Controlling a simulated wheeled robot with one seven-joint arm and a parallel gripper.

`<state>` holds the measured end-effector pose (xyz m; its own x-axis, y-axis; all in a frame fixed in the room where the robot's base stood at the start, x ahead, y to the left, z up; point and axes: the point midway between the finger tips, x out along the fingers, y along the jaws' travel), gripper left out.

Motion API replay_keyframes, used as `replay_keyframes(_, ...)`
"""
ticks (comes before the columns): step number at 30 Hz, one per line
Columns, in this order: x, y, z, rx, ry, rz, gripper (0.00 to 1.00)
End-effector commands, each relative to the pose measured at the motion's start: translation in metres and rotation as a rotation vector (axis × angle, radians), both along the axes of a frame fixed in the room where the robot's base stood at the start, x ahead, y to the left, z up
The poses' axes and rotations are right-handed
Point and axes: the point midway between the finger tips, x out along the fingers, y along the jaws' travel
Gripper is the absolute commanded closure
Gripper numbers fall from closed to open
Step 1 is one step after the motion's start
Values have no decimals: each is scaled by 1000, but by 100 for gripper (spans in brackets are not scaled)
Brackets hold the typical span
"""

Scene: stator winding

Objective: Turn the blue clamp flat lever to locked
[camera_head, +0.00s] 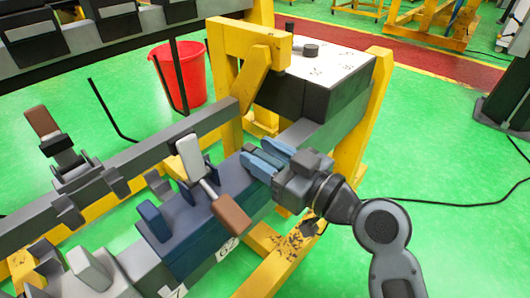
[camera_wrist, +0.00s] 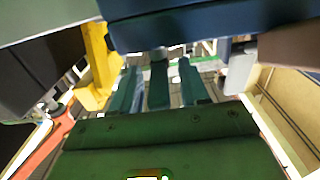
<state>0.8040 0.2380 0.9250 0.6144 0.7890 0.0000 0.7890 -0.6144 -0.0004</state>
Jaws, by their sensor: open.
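The blue clamp (camera_head: 182,222) is a dark blue block on the low rail in the middle of the head view. Its lever has a pale grey flat plate (camera_head: 190,158) at one end and a brown grip (camera_head: 230,214) at the other, slanting down to the right across the block. My gripper (camera_head: 262,160) is just right of the block, its bluish fingers pointing left toward it. It is open, and no object shows between the fingers. In the wrist view a dark blue surface (camera_wrist: 215,25) fills the top, very close. Finger contact with the clamp cannot be told.
A yellow frame (camera_head: 225,80) and a dark box with a white top (camera_head: 320,75) stand behind my gripper. A grey beam (camera_head: 120,172) runs beside the clamp, with another brown-handled clamp (camera_head: 42,122) at left. A red bucket (camera_head: 180,75) stands behind.

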Motion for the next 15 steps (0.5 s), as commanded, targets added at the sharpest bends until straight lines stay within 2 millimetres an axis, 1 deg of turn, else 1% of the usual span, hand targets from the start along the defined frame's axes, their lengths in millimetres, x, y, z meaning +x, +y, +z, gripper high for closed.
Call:
replay_keyframes(5, 0, 0, 0, 0, 0, 0, 56)
replay_keyframes(15, 0, 0, 0, 0, 0, -1, 89)
